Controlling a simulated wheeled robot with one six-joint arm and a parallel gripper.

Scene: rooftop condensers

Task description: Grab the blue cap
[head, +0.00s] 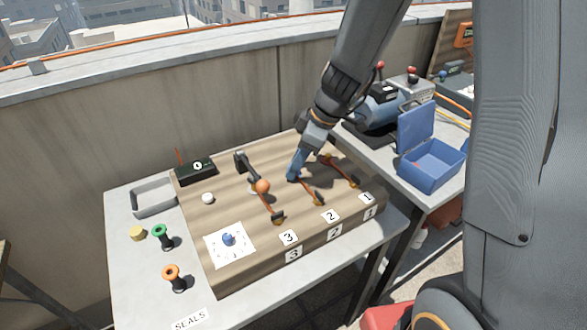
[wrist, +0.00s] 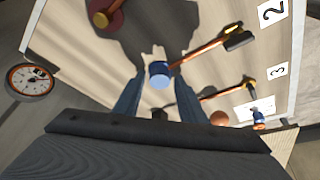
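In the wrist view a round blue cap (wrist: 159,76) sits at the end of the copper pipe at station 2, between my two fingers. My gripper (wrist: 157,92) is open, one finger to each side of the cap, with a gap visible. In the head view my gripper (head: 293,174) is low over the wooden board (head: 235,275) beside station 2's pipe, and I cannot pick the cap out from the fingers there. A second small blue piece (head: 228,239) stands on a white marked sheet at the board's front left; it also shows in the wrist view (wrist: 258,116).
An orange ball (head: 262,186) and a dark lever stand at station 3, left of my gripper. Green (head: 160,236) and orange (head: 173,276) spools, a grey tray (head: 153,198) and a yellow piece (head: 137,233) are on the left table. An open blue box (head: 432,166) stands right.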

